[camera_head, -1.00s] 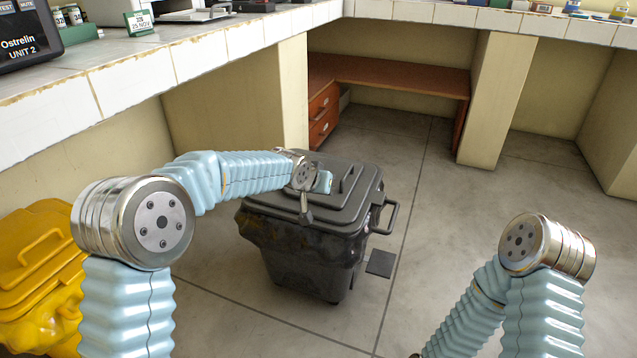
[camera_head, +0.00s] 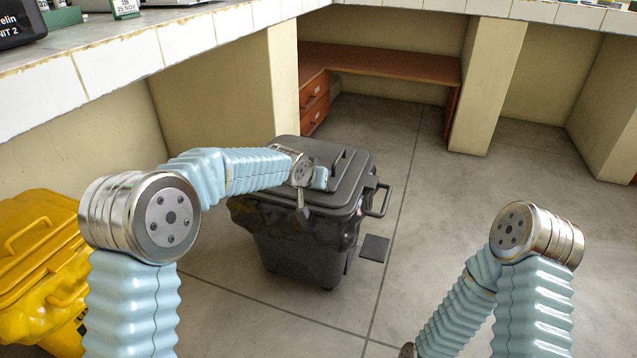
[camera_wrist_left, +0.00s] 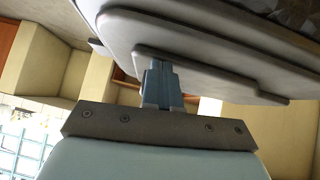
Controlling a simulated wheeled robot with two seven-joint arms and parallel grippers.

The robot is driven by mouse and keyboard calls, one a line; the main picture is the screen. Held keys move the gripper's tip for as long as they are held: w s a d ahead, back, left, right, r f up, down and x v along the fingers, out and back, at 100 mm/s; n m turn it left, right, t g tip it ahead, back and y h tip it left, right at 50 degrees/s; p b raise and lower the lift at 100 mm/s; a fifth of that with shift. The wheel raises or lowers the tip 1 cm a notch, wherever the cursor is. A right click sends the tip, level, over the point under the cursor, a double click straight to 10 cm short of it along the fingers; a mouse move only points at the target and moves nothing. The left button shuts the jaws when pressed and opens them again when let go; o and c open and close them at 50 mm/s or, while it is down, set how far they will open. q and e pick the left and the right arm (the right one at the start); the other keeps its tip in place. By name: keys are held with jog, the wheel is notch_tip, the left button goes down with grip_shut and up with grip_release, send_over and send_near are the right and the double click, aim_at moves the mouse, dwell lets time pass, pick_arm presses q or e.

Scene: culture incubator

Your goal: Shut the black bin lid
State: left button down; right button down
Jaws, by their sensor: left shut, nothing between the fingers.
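The black bin (camera_head: 300,250) stands on the floor in the middle of the head view. Its lid (camera_head: 345,190) lies flat over the top of the bin and looks closed. My left arm reaches in from the left over the lid. My left gripper (camera_head: 318,178) is above the lid, close to its raised handle; its fingers are small and partly hidden here. In the left wrist view the left gripper (camera_wrist_left: 162,80) is shut and empty, its tips at the edge of the grey lid (camera_wrist_left: 215,50); touching or just apart I cannot tell.
A yellow bin (camera_head: 40,265) stands at the left under the white tiled counter (camera_head: 120,62). A black pedal (camera_head: 374,248) is on the floor beside the black bin. A brown desk (camera_head: 385,62) is behind. The floor to the right is clear.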

pick_arm(q)
notch_tip(320, 180, up, 5)
jog(key=p, duration=0.3)
jog(key=shift+f, duration=0.15)
jog(key=s+d+v, duration=0.1)
jog(key=v, duration=0.8)
jog(key=s+a+f+n+g+p, duration=0.1)
jog(key=s+a+f+p, duration=0.15)
jog(key=f, duration=0.45)
jog(key=s+a+f+g+p, duration=0.1)
jog(key=s+f+g+p, duration=0.1)
jog(key=s+f, duration=0.35)
jog(key=s+a+f+n+g+p, duration=0.1)
jog(key=s+a+f+p, duration=0.1)
jog(key=f, duration=0.6)
jog(key=s+a+f+n+g+p, duration=0.1)
jog(key=s+f, duration=0.3)
jog(key=s, duration=0.6)
jog(key=s+a+f+n+g+p, duration=0.2)
jog(key=s+f, duration=0.3)
jog(key=s, duration=0.6)
jog(key=shift+s+f+p, duration=0.2)
jog(key=shift+s+p, duration=0.05)
jog(key=shift+p, duration=0.55)
jog(key=shift+a, duration=0.1)
